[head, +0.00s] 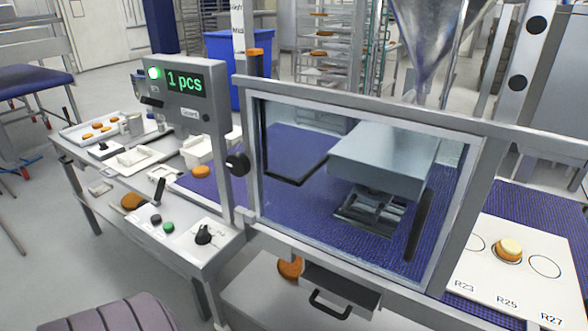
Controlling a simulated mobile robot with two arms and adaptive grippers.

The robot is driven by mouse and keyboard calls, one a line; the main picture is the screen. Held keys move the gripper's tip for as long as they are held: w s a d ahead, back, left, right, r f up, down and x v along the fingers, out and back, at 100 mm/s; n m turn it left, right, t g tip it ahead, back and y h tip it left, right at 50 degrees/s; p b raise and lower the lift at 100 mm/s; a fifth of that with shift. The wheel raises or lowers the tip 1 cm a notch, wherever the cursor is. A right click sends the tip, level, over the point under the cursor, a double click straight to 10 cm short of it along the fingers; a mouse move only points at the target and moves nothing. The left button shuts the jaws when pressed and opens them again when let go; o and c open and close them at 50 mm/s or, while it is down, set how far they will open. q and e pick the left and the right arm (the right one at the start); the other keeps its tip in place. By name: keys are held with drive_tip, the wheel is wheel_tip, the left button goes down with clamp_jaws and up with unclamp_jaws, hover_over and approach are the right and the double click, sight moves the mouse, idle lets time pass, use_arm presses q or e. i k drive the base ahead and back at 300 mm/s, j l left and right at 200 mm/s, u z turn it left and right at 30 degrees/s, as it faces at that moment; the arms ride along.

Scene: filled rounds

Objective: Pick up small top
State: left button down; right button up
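Neither of my grippers shows in the head view. A white board (487,281) at the right has outlined circles marked R23, R25 and R27. An orange-brown round with a pale cream upper face (508,249) sits on the middle circle. One orange-brown round piece (201,172) lies on the blue belt left of the machine window. A larger brown piece (132,201) lies by the front edge of the left table. I cannot tell which piece is the small top.
A framed clear window (290,205) encloses a grey press head (383,158) over the blue belt. A control panel (190,240) has knobs and buttons. A drawer handle (330,304) projects below. A blue bin (224,65) stands behind.

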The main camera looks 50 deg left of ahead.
sight(200, 172)
drive_tip(key=u, duration=2.1)
drive_tip(key=z, duration=2)
drive_tip(key=u, duration=2)
drive_tip(key=i+j+z, duration=0.15)
drive_tip(key=z, duration=0.25)
drive_tip(key=i+j+z, duration=0.15)
drive_tip(key=j+z, duration=0.25)
drive_tip(key=l, duration=0.1)
